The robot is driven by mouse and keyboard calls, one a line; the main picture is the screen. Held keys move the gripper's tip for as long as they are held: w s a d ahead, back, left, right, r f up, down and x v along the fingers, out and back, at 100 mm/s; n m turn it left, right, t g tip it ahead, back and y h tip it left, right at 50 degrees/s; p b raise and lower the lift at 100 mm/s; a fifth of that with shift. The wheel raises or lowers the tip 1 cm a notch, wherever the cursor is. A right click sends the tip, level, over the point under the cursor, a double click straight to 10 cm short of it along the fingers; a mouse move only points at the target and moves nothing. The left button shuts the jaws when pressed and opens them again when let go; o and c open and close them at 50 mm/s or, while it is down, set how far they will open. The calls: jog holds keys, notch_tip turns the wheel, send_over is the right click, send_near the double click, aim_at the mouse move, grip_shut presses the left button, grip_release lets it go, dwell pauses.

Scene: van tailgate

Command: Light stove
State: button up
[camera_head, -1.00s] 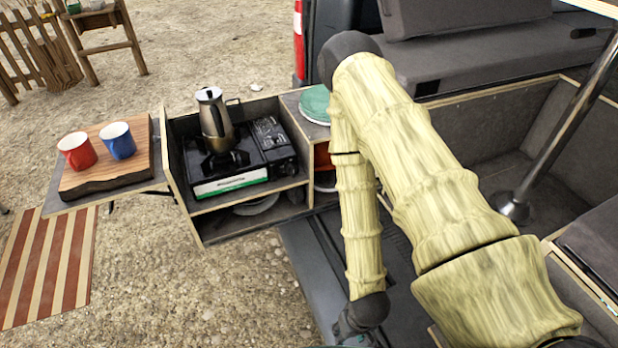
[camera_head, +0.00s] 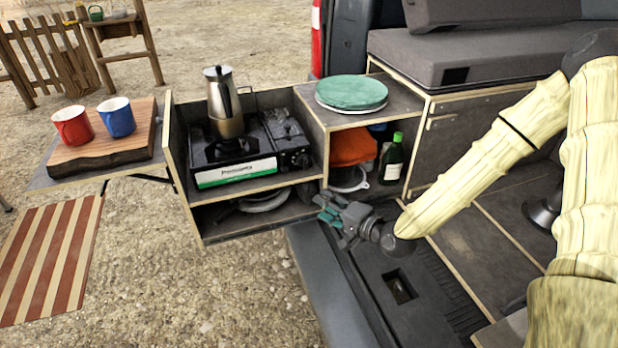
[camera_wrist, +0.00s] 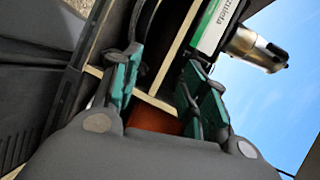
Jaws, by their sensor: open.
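The portable gas stove (camera_head: 235,152) sits in the upper compartment of the kitchen box. It is black with a white and green front strip, and its control panel (camera_head: 288,138) is on its right side. A metal moka pot (camera_head: 225,105) stands upright on the burner. No flame is visible. My gripper (camera_head: 328,210) is open and empty, in front of and below the stove's right end, apart from it. In the wrist view, the teal fingertips (camera_wrist: 160,85) are spread, with the stove's front strip (camera_wrist: 211,27) and the pot (camera_wrist: 252,47) beyond them.
Red (camera_head: 73,126) and blue (camera_head: 117,118) mugs stand on a wooden board (camera_head: 105,152) at left. Teal plates (camera_head: 351,92) lie on the right cabinet. A green bottle (camera_head: 392,162) and an orange item (camera_head: 352,148) are inside it. A pan (camera_head: 262,202) is below the stove.

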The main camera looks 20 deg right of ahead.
aim_at(308, 165)
jog(key=w+d+r+m+t+b, duration=0.2)
jog(key=w+d+r+t, duration=0.1)
jog(key=r, duration=0.2)
jog(key=shift+y, duration=0.3)
jog(key=x, duration=0.7)
jog(key=p+x, duration=0.1)
jog(key=x, duration=0.2)
jog(key=shift+w+a+f, duration=0.2)
jog(key=shift+f, duration=0.1)
jog(key=c, duration=0.7)
